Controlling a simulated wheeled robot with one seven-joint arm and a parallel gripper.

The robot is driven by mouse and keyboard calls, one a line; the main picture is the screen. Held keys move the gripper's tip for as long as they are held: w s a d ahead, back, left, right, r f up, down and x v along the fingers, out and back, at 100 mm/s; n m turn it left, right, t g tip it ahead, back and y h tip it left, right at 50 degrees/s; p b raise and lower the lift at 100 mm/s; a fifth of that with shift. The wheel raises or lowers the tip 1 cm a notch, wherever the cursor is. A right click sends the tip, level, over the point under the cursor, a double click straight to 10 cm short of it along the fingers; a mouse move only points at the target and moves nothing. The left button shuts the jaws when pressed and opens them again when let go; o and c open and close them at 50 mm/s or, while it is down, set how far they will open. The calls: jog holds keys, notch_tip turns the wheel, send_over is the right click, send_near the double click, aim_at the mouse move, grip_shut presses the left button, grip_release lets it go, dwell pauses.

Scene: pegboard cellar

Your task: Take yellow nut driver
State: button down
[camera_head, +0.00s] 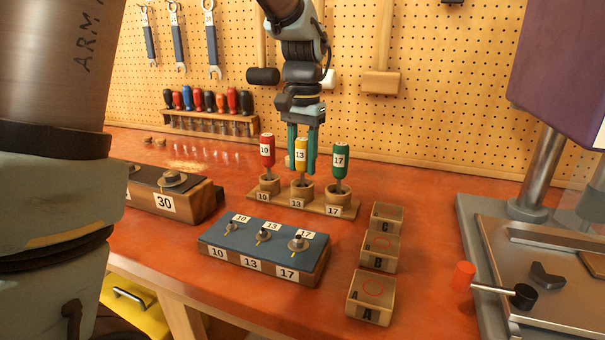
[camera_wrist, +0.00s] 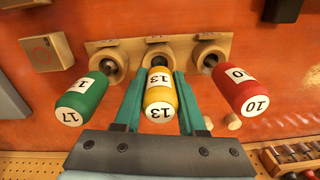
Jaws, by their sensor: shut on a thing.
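The yellow nut driver (camera_head: 301,155), labelled 13, stands upright in the middle holder of a wooden rack (camera_head: 344,211). My gripper (camera_head: 302,166) points down over it, with a teal finger on each side of the yellow handle, shut on it. In the wrist view the yellow handle (camera_wrist: 160,97) lies between the two fingers (camera_wrist: 159,100), and its lower end is at the middle wooden cup (camera_wrist: 159,50). The red nut driver (camera_head: 267,151), labelled 10, stands to its left in the head view, and the green one (camera_head: 340,157), labelled 17, to its right.
A blue-topped block (camera_head: 262,251) with three bolts sits in front of the rack. Screwdrivers (camera_head: 209,100) and mallets (camera_head: 381,83) are at the pegboard behind.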

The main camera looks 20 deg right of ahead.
notch_tip(320, 180, up, 10)
jog(key=shift+b, duration=0.35)
jog(key=c, duration=1)
grip_release()
jog(key=shift+c, duration=0.2)
grip_shut()
